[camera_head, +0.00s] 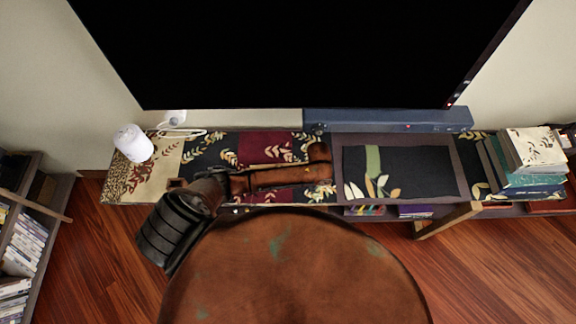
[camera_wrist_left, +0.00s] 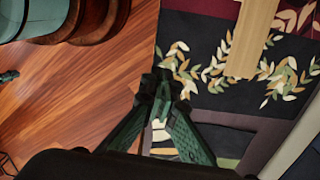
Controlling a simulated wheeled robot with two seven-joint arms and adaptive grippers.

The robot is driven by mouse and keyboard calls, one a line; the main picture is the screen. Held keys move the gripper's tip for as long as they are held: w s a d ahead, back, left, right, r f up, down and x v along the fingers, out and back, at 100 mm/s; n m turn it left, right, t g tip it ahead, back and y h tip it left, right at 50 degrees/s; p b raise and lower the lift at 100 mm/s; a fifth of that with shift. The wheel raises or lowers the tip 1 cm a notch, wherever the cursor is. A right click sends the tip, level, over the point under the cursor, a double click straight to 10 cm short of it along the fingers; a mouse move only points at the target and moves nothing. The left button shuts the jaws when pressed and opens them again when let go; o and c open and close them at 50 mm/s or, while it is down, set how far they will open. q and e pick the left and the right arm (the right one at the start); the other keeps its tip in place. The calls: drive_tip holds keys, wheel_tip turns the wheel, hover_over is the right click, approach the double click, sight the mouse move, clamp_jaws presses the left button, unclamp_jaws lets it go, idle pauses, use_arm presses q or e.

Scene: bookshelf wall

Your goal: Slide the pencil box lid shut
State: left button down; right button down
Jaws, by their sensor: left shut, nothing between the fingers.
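A long, pale wooden piece (camera_wrist_left: 253,38) lies on the dark leaf-patterned cloth in the left wrist view. It looks like the pencil box, but its top end is cut off by the frame, and its lid opening cannot be made out. In the head view my brown left arm reaches across that stretch of the cabinet, and I cannot make out the box there. My left gripper (camera_wrist_left: 160,85) is shut and empty. In the wrist view its dark green fingertips overlap the cabinet's front edge, apart from the wooden piece. My right gripper is not in view.
A large black screen (camera_head: 300,50) and a dark blue bar (camera_head: 390,120) stand behind the cabinet top. A white rounded device (camera_head: 133,142) is at the left end; stacked books (camera_head: 532,150) are at the right.

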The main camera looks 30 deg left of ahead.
use_arm(q)
drive_tip(key=w+a+r+m+y, duration=0.1)
drive_tip(key=w+a+r+y, duration=0.15)
drive_tip(key=w+a, duration=0.65)
drive_tip(key=shift+g, duration=0.3)
drive_tip(key=x, duration=0.7)
drive_tip(key=a+x, duration=0.1)
drive_tip(key=x, duration=0.2)
drive_tip(key=shift+s+a+f, duration=0.1)
drive_tip(key=shift+s+f, duration=0.1)
drive_tip(key=shift+s, duration=0.05)
drive_tip(key=a+p, duration=0.1)
drive_tip(key=s+a, duration=0.1)
drive_tip(key=a, duration=0.1)
drive_tip(key=shift+r+p, duration=0.1)
drive_tip(key=shift+p, duration=0.25)
drive_tip(key=shift+s+a, duration=0.2)
drive_tip(key=shift+a, duration=0.15)
